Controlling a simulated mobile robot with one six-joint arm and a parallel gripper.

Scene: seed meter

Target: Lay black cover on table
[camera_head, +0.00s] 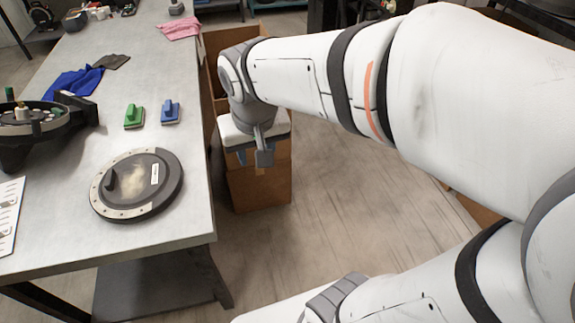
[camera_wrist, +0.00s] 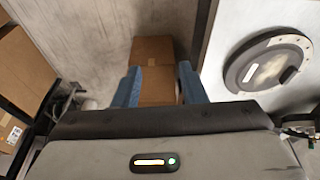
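The black cover (camera_head: 137,184) is a round dark disc with a pale metal rim band, a cloudy window, a white label and a small black knob. It lies flat on the grey table (camera_head: 150,244) near the front right corner. It also shows at the right of the wrist view (camera_wrist: 270,66). My gripper (camera_head: 257,157) hangs beyond the table's right edge, apart from the cover. In the wrist view its two blue fingers (camera_wrist: 160,92) are spread with nothing held between them. A cardboard box lies behind them in that view.
A green block (camera_head: 134,116) and a blue block (camera_head: 170,111) sit behind the cover. A black round housing (camera_head: 75,128) with bottles stands at the left. Blue and pink cloths lie farther back. A cardboard box (camera_head: 258,188) stands on the floor beside the table.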

